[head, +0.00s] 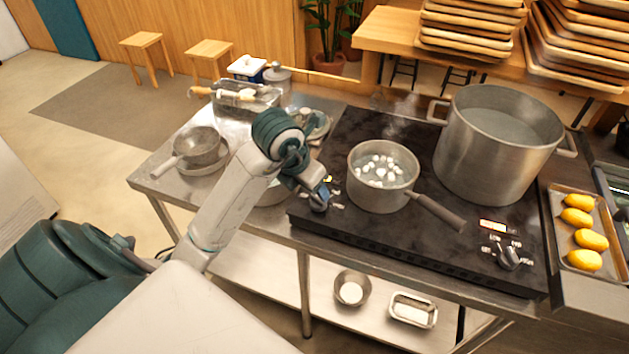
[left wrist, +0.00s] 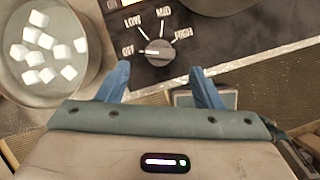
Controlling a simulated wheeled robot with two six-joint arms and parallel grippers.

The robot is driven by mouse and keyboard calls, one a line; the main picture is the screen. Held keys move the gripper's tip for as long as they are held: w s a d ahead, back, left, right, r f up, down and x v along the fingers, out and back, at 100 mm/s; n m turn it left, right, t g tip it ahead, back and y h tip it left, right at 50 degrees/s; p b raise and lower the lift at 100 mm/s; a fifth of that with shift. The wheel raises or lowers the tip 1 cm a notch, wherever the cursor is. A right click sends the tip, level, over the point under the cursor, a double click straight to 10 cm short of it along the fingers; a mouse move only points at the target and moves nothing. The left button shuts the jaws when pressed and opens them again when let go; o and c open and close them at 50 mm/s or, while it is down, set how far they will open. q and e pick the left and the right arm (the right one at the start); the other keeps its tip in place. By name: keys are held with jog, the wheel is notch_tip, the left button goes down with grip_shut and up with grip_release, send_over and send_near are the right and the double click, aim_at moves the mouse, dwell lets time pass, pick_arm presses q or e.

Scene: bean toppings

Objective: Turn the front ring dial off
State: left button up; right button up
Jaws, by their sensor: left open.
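A grey round dial (left wrist: 158,52) with OFF, LOW, MID and HIGH labels sits on the dark stove panel in the left wrist view. Its white mark points left, toward OFF. My left gripper (left wrist: 160,72) is open, its two blue fingers apart just short of the dial; nothing is between them. In the head view my left gripper (head: 319,197) is over the stove's front left corner and mostly hides this dial. A second dial (head: 508,258) sits at the front right of the stove (head: 440,245), beside a lit display. My right gripper is not in view.
A pan (head: 372,200) with white pieces in liquid stands right of my left gripper, its handle toward the right dial. A large pot (head: 490,150) stands behind it. A pan of white cubes (left wrist: 45,92) is left of the dial. A tray of yellow fruit (head: 557,235) is at right.

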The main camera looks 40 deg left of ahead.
pick_arm(q)
jog(key=p+v, duration=0.3)
jog(key=v, duration=0.2)
jog(key=shift+r, duration=0.2)
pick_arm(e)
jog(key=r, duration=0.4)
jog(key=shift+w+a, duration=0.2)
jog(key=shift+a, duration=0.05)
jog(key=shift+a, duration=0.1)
